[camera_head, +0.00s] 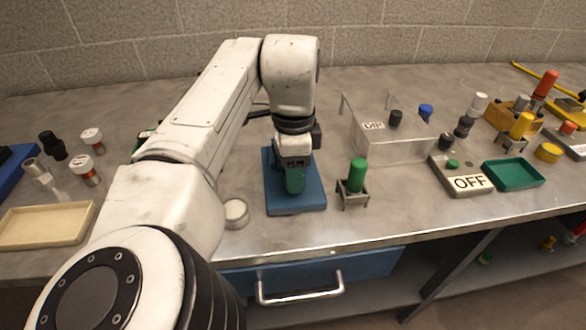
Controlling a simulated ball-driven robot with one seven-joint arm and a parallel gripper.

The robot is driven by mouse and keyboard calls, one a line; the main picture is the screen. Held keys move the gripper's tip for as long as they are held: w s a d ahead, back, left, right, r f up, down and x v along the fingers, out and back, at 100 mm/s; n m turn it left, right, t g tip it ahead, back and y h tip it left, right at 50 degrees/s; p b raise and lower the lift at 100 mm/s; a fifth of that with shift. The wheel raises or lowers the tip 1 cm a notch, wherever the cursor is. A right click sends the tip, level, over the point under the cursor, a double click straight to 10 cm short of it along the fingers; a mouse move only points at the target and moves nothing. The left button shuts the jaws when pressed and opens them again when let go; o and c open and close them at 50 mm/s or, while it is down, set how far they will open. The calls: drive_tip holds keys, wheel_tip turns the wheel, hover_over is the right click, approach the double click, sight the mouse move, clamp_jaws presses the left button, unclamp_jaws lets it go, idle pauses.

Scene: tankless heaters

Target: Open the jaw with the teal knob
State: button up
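A blue block or plate (290,206) lies flat on the metal bench near its front edge. A dark teal-green part (295,182) shows above it, directly under my gripper; it may be the teal knob, but I cannot tell for sure. My gripper (293,163) points down over the blue plate, at or touching the teal part. Its fingers are small and largely hidden, so I cannot see whether they are apart or closed on it. No jaw opening can be made out from this view.
A green cylinder in a small stand (356,176) is close on the right, and a round pale lid (236,213) on the left. A clear box (390,137) and an OFF switch box (461,177) stand further right. A blue drawer (365,270) is below the edge.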

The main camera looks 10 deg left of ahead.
drive_tip(key=c, duration=0.7)
drive_tip(key=shift+o, duration=0.2)
drive_tip(key=shift+r+p, duration=0.1)
drive_tip(key=shift+p, duration=0.3)
drive_tip(key=n+p, duration=0.3)
drive_tip(key=p, duration=0.1)
drive_tip(key=shift+r, duration=0.2)
drive_tip(key=n+p, duration=0.4)
drive_tip(key=p, duration=0.1)
drive_tip(key=shift+s+d+p, duration=0.1)
drive_tip(key=shift+p, duration=0.2)
drive_tip(key=n+p, duration=0.6)
drive_tip(key=p, duration=0.1)
drive_tip(key=shift+f+n, duration=0.1)
drive_tip(key=shift+n, duration=0.3)
drive_tip(key=n+p, duration=0.4)
drive_tip(key=n, duration=0.1)
drive_tip(key=shift+f+n, duration=0.2)
drive_tip(key=shift+n, duration=0.1)
